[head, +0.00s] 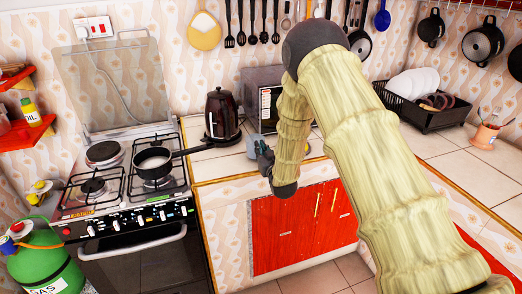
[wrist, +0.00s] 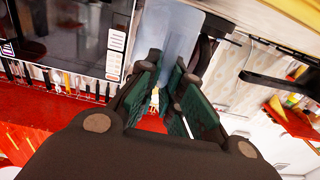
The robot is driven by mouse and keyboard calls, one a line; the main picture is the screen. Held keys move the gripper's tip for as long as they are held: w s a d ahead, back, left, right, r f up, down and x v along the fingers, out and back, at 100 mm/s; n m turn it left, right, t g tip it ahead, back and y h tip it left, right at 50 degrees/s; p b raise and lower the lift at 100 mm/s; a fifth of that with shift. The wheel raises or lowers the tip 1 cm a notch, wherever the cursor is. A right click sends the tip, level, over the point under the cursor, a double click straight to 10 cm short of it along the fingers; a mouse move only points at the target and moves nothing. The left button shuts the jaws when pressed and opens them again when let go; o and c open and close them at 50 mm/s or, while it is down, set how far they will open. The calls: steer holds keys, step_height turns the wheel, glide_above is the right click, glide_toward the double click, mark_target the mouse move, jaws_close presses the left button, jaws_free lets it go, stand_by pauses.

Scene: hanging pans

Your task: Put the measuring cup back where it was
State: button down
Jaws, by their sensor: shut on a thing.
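A pale blue-grey see-through measuring cup (wrist: 172,38) shows just beyond the fingers in the wrist view. In the head view, the cup (head: 254,142) is small, at the counter's height, between the black kettle and my arm. My gripper (head: 264,158) is at the cup's near side, in front of the counter's left part. In the wrist view, the green-padded fingers of my gripper (wrist: 165,98) are close together on the cup's near part, probably its handle. The handle is mostly hidden by the fingers. I cannot tell whether the cup touches the counter.
A black kettle (head: 221,115) stands left of the cup, and a microwave (head: 262,92) stands behind it. A pan (head: 154,162) sits on the stove. A black dish rack (head: 428,108) stands at the right. Bare tiled counter (head: 425,140) lies right of my arm.

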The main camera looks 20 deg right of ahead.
steer(key=shift+f, duration=0.5)
steer(key=shift+f, duration=0.15)
steer(key=c, duration=1.6)
jaws_free()
steer(key=shift+o, duration=0.2)
